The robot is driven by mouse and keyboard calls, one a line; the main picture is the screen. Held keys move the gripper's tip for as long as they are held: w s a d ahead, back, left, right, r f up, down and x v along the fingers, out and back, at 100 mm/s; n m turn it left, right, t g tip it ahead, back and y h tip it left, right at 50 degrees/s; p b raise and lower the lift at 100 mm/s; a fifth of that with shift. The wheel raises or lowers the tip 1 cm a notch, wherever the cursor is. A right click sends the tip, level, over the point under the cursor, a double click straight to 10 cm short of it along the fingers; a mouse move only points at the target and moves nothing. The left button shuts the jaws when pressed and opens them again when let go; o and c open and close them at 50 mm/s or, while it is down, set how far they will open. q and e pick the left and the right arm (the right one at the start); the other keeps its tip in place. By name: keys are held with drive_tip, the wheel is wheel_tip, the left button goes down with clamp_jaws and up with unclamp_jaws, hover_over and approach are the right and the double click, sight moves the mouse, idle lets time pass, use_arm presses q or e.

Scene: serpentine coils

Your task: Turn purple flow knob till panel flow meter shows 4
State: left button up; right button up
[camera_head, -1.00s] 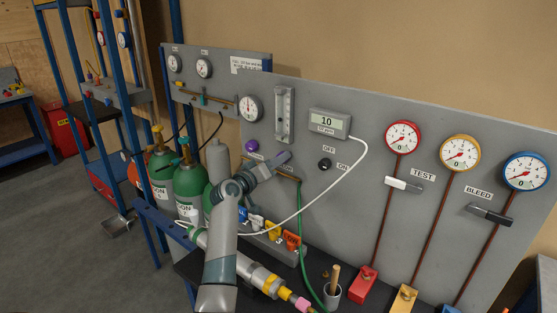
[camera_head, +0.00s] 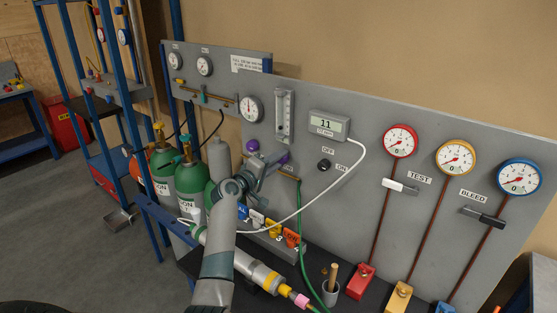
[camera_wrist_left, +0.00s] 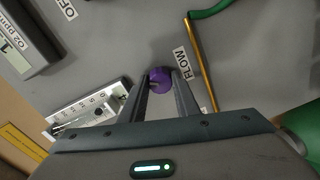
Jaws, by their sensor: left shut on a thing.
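The purple flow knob (camera_head: 283,158) is on the grey panel, below the clear upright flow meter (camera_head: 284,115). In the left wrist view the knob (camera_wrist_left: 159,76) sits between my fingertips, beside the FLOW label (camera_wrist_left: 185,60). My left gripper (camera_head: 277,160) is shut on it; the fingers (camera_wrist_left: 160,82) hide part of its sides. The flow meter also shows in the left wrist view (camera_wrist_left: 88,112), partly behind a finger. Its float level is too small to read. My right gripper is not in view.
Another purple knob (camera_head: 253,146) is left of the gripper, under a round gauge (camera_head: 250,108). A white hose crosses the panel, and a green hose hangs below. Green cylinders (camera_head: 188,188) stand left of my arm.

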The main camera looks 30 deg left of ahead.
use_arm(q)
drive_tip(key=o, duration=1)
drive_tip(key=shift+a, duration=0.1)
drive_tip(key=shift+o, duration=0.2)
drive_tip(key=shift+s, duration=0.15)
drive_tip(key=s+a+b, duration=0.1)
drive_tip(key=s+b, duration=0.4)
drive_tip(key=s, duration=1.2)
drive_tip(key=shift+r+b, duration=0.3)
drive_tip(key=shift+b, duration=0.05)
drive_tip(key=shift+s+f, duration=0.1)
